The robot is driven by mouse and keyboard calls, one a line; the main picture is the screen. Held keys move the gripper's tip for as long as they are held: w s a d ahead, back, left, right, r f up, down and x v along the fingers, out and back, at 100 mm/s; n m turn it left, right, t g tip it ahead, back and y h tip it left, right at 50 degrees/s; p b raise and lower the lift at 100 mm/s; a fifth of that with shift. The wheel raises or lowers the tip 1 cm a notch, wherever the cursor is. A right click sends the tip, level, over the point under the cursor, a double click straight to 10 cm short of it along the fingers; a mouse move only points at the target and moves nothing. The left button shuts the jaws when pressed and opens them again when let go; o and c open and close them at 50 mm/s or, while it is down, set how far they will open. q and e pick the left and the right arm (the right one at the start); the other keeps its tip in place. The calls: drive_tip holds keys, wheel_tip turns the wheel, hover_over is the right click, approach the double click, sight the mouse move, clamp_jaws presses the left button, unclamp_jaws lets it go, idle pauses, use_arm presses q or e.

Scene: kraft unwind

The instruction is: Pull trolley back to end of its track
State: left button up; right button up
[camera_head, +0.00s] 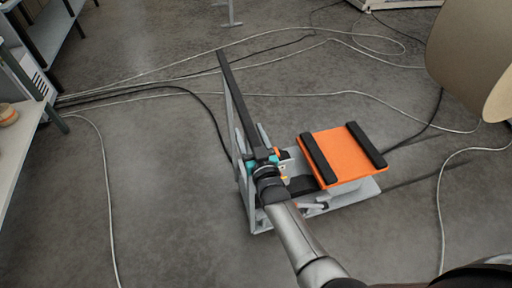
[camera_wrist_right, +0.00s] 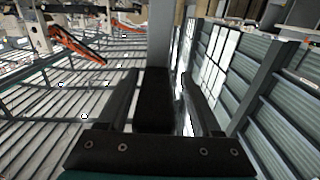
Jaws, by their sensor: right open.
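The trolley has a low grey base (camera_head: 363,190), an orange top plate (camera_head: 343,157) with two black strips, and a long black bar (camera_head: 236,98) on grey uprights at its left side. My right gripper (camera_head: 262,158) is at the near end of the black bar and partly hides it. In the right wrist view my right gripper (camera_wrist_right: 160,105) has its two fingers apart, with a dark block (camera_wrist_right: 154,98) showing between them. I cannot tell whether the fingers touch it. My left gripper is not in view. I cannot make out a track on the floor.
A large brown paper roll (camera_head: 470,50) hangs at the upper right. Several pale and black cables (camera_head: 150,97) lie across the concrete floor around the trolley. A bench (camera_head: 22,140) stands at the left edge. The floor at the lower left is mostly clear.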

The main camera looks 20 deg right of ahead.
drive_tip(key=s+p, duration=0.2)
drive_tip(key=s, duration=1.3)
drive_tip(key=shift+d, duration=0.25)
drive_tip(key=s+f+g+b, duration=0.1)
drive_tip(key=s+f+g, duration=0.25)
drive_tip(key=f, duration=0.55)
drive_tip(key=s+f+n+g+y+b, duration=0.1)
drive_tip(key=s+f+g+b, duration=0.15)
drive_tip(key=s+f, duration=0.45)
drive_tip(key=s+f+g+b, duration=0.1)
drive_tip(key=s+f+g, duration=0.15)
drive_tip(key=f, duration=0.95)
drive_tip(key=s+d+f+g+b, duration=0.1)
drive_tip(key=s+d+f+g, duration=0.1)
drive_tip(key=s+f, duration=0.2)
drive_tip(key=s+d+f+g+h+b, duration=0.1)
drive_tip(key=s+f, duration=0.4)
drive_tip(key=s, duration=0.5)
drive_tip(key=s+d+f+n+g+b, duration=0.1)
drive_tip(key=s+d+f+g, duration=0.2)
drive_tip(key=s, duration=0.4)
drive_tip(key=shift+d+f+g+h, duration=0.25)
drive_tip(key=shift+f+g, duration=0.4)
drive_tip(key=shift+g, duration=0.6)
drive_tip(key=shift+a, duration=0.1)
